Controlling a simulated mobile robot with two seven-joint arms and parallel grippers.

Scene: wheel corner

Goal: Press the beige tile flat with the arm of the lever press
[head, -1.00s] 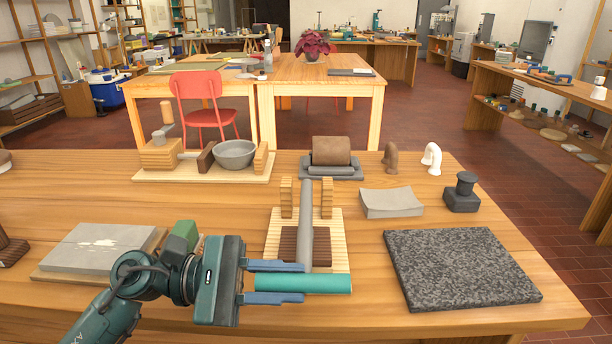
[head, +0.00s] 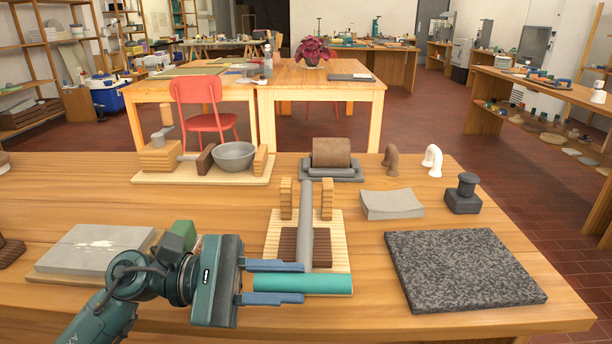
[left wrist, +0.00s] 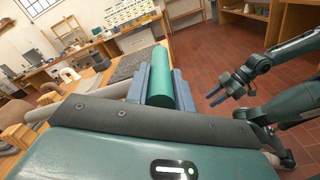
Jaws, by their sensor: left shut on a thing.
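The lever press has a pale ribbed base (head: 337,255), two wooden posts at its back and a long grey arm (head: 306,222). A teal crosswise handle (head: 330,283) is at the arm's near end. My left gripper (head: 278,282) is shut on this handle, which also shows between its fingers in the left wrist view (left wrist: 162,80). A dark brown ridged plate (head: 321,247) lies under the arm. A pale grey-beige tile (head: 392,204) with raised edges lies on the table right of the press. My right gripper (left wrist: 217,91) appears open and empty in the left wrist view.
A speckled dark slab (head: 462,270) lies right of the press. Behind stand a bowl (head: 234,156), a brown roller (head: 331,153) and a dark knobbed weight (head: 463,196).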

